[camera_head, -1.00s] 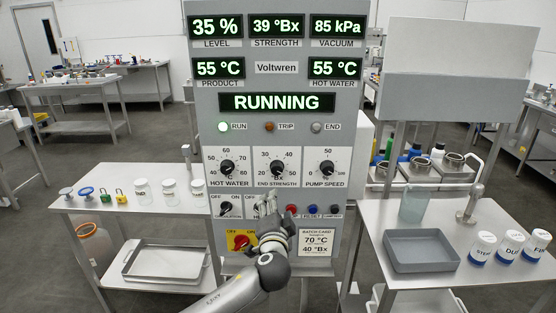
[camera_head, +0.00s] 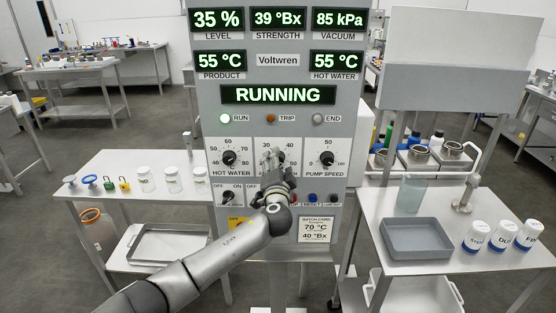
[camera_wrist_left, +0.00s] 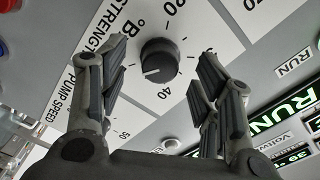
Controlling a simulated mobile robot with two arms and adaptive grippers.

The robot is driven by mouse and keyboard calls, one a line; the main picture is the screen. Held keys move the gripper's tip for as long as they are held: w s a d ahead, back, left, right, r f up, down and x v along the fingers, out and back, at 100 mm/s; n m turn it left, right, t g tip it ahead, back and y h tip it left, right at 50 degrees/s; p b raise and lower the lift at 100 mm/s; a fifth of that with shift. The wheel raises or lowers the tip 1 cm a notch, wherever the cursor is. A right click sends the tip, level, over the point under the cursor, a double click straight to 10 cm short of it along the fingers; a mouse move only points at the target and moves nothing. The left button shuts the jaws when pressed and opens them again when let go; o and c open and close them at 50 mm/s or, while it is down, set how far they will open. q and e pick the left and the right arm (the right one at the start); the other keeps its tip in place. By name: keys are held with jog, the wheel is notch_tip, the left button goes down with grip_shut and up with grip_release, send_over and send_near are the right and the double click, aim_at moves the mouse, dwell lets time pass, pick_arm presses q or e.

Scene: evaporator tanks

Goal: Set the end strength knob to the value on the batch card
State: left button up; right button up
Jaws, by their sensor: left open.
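The end strength knob (camera_wrist_left: 160,60) is a dark round knob on a white scale plate. It shows in the left wrist view between my open left fingers (camera_wrist_left: 155,85), with a gap on both sides. A short white mark shows on its rim, close to the side of the printed 40. In the head view my left gripper (camera_head: 272,162) is in front of the end strength dial and hides most of it. The batch card (camera_head: 315,229), low on the panel, reads 70 °C and 40 °Bx. The strength display (camera_head: 280,19) reads 39 °Bx. My right gripper is out of view.
The hot water knob (camera_head: 229,158) and pump speed knob (camera_head: 327,158) flank the dial. Switches and coloured buttons sit below, partly behind my arm. A left table (camera_head: 118,169) holds jars and padlocks; a right one holds a grey tray (camera_head: 416,239) and white containers.

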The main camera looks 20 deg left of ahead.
pick_arm(q)
jog(key=shift+x, duration=0.9)
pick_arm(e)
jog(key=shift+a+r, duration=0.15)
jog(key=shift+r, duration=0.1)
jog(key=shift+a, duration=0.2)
pick_arm(q)
jog(key=c, duration=1.1)
jog(key=shift+o, duration=0.2)
jog(key=shift+f+n+b, duration=0.1)
jog(key=shift+n+b, duration=7.7)
jog(key=shift+b, duration=1.5)
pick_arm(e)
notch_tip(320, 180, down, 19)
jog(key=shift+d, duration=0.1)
